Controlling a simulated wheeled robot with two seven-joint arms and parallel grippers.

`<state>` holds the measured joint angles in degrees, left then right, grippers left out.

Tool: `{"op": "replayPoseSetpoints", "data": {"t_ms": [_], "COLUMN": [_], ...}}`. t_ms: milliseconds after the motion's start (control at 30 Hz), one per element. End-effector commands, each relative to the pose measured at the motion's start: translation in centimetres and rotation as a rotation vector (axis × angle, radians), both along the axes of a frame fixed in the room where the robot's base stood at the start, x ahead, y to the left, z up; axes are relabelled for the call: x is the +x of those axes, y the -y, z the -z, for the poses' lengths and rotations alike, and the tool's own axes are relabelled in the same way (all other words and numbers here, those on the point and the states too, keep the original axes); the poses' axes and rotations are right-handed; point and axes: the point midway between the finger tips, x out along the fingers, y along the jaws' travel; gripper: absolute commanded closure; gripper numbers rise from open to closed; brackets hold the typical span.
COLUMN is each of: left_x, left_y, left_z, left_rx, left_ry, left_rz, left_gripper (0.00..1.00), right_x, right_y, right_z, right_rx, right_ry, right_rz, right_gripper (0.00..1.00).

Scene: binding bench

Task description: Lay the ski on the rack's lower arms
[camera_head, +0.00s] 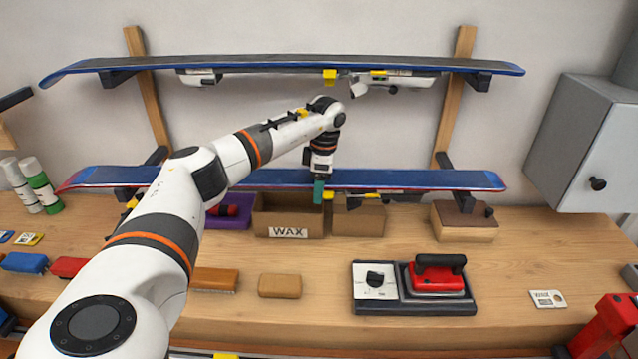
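A blue-edged ski (410,179) lies level across the rack's lower arms, with its bindings partly showing beneath it. The right lower arm (464,203) shows under the ski; the left lower arm (125,194) is partly hidden by my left arm. My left gripper (319,191) points down at the middle of this ski, its teal fingertips overlapping the near edge in the picture. I cannot tell whether they touch it or how far apart they are. A second ski (280,63) lies across the upper arms (478,82). My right gripper is out of view.
Below the lower ski stand a WAX box (288,232) and another open box (358,222). A waxing iron (437,280) sits on its base in front. A grey cabinet (570,150) is at right, spray cans (41,187) at left.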

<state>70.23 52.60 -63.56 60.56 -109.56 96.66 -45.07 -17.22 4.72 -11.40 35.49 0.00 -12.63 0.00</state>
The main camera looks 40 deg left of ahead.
Motion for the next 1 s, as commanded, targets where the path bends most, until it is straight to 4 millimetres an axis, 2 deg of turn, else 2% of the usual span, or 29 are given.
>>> {"op": "replayPoseSetpoints", "data": {"t_ms": [33,100,133,267,533,667,767,1000], "left_x": [-0.2,-0.2,-0.2,-0.2,-0.2,0.0,0.1,0.5], "left_y": [0.2,0.2,0.2,0.2,0.1,0.2,0.3,0.7], "left_z": [0.7,0.7,0.7,0.6,0.6,-0.3,-1.9,-7.1], "left_rx": [0.000,0.000,0.000,0.000,-0.001,-0.001,-0.001,-0.001], "left_ry": [-0.014,-0.014,-0.014,-0.013,-0.012,-0.008,-0.005,-0.005], "left_rz": [0.009,0.009,0.010,0.008,0.006,0.005,0.006,0.007], "left_gripper": [0.90,0.90,0.30,0.10,0.10,0.10,0.10,0.10], "right_x": [0.0,0.0,0.0,0.0,0.0,0.0,0.0,0.1], "right_y": [0.0,0.0,0.0,-0.1,-0.5,-0.5,-0.5,-0.5], "right_z": [0.1,0.1,0.1,0.1,0.1,0.5,1.1,2.5], "right_rx": [0.000,0.000,0.000,0.001,0.006,0.006,0.006,0.006], "right_ry": [0.000,0.000,0.000,0.000,0.001,0.001,0.001,0.001], "right_rz": [0.000,0.000,0.000,0.000,0.001,0.001,0.001,0.000], "right_gripper": [0.31,0.31,0.31,0.31,0.31,0.31,0.31,0.31]}}
